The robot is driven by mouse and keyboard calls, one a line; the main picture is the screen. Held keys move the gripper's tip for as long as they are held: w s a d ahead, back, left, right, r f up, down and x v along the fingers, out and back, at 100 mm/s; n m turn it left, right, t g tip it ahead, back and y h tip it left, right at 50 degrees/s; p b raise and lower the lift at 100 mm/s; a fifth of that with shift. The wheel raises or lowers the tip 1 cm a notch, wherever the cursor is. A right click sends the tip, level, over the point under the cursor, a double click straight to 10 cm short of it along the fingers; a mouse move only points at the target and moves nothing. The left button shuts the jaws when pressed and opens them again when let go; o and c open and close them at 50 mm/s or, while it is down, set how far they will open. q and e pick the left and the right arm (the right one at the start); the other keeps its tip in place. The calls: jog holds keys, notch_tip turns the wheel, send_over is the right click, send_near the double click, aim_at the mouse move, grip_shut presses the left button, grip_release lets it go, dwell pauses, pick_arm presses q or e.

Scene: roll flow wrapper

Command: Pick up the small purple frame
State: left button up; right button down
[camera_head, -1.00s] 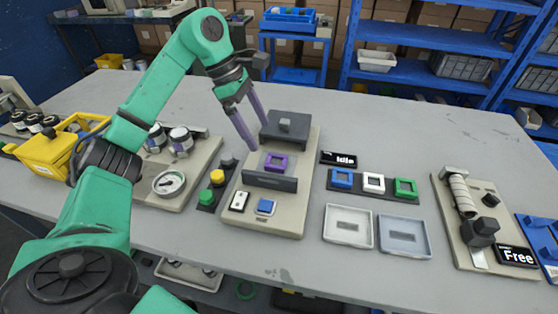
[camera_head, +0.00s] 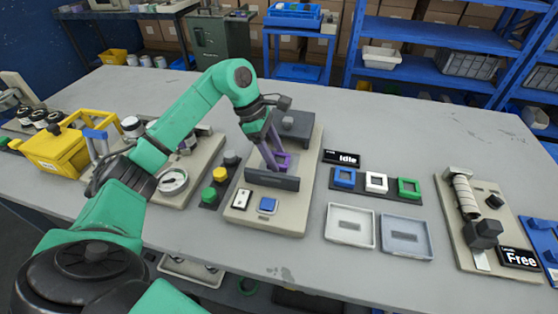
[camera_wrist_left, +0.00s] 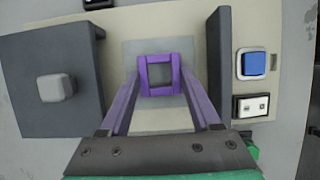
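The small purple frame (camera_head: 285,160) lies on the beige station base between a dark grey block and a low dark upright plate. In the left wrist view the purple frame (camera_wrist_left: 160,75) is a square ring on a pale grey patch. My left gripper (camera_head: 274,161) has purple fingers reaching down at the frame and partly hiding it in the head view. In the wrist view the left gripper (camera_wrist_left: 160,82) is open, one finger on each side of the frame. I cannot tell whether the fingertips touch it. My right gripper is not in view.
The dark block (camera_head: 295,127) and the upright plate (camera_head: 271,179) stand close on either side of the frame. Blue, white and green frames (camera_head: 376,182) sit on a dark strip to the right. Two shallow trays (camera_head: 349,242) lie in front of them.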

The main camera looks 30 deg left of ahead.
pick_arm(q)
jog(key=shift+r, duration=0.1)
notch_tip(320, 180, up, 20)
jog(key=p, duration=0.3)
